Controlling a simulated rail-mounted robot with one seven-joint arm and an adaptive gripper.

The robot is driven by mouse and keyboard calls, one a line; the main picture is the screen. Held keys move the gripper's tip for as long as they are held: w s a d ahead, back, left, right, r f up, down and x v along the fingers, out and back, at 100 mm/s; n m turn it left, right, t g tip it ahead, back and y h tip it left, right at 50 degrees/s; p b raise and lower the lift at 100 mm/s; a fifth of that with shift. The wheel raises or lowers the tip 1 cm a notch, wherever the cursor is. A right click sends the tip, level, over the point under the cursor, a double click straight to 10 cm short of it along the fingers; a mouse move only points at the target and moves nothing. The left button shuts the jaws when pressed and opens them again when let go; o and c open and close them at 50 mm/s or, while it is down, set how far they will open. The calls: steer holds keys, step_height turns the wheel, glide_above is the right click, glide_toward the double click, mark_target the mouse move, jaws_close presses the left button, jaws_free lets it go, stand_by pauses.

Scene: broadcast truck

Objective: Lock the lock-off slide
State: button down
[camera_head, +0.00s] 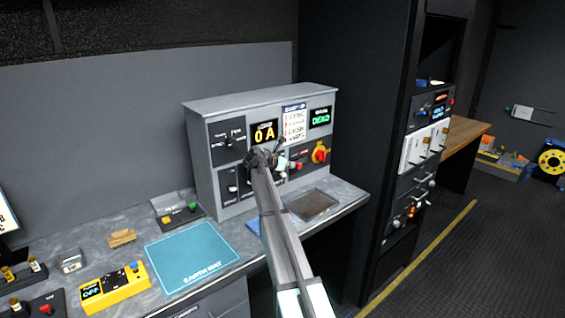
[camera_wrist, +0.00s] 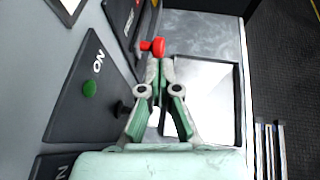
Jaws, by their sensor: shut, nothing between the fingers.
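A small red knob (camera_head: 298,165) sticks out of the dark lower-right panel of the grey cabinet, left of the red and yellow rotary switch. It looks like the lock-off slide's knob, but I cannot read its label. In the wrist view a red knob (camera_wrist: 155,46) on a short stem stands just beyond my fingertips. My gripper (camera_wrist: 160,68) is shut and empty, its tips close to the knob; I cannot tell whether they touch it. In the head view my gripper (camera_head: 281,167) is in front of the cabinet, partly hidden by my arm.
The red and yellow rotary switch (camera_head: 320,153) is right of the knob. A panel with a green light (camera_wrist: 90,88) marked ON and a black knob (camera_wrist: 123,108) is left of my fingers. A tray (camera_head: 313,205) lies on the counter below. A dark rack (camera_head: 405,180) stands at right.

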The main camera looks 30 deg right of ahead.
steer(key=shift+p+x, duration=0.35)
steer(key=shift+x, duration=1.25)
steer(key=d+p, duration=0.1)
steer(key=d, duration=0.1)
steer(key=w+d, duration=0.1)
steer(key=d, duration=0.2)
steer(key=shift+r+p, duration=0.1)
steer(key=shift+p, duration=0.25)
steer(key=shift+s+a+r, duration=0.15)
steer(key=shift+a, duration=0.05)
glide_toward(298, 166)
steer(key=shift+s+r, duration=0.55)
steer(key=shift+r, duration=1.1)
steer(key=shift+a+b, duration=0.45)
steer(key=shift+a, duration=0.05)
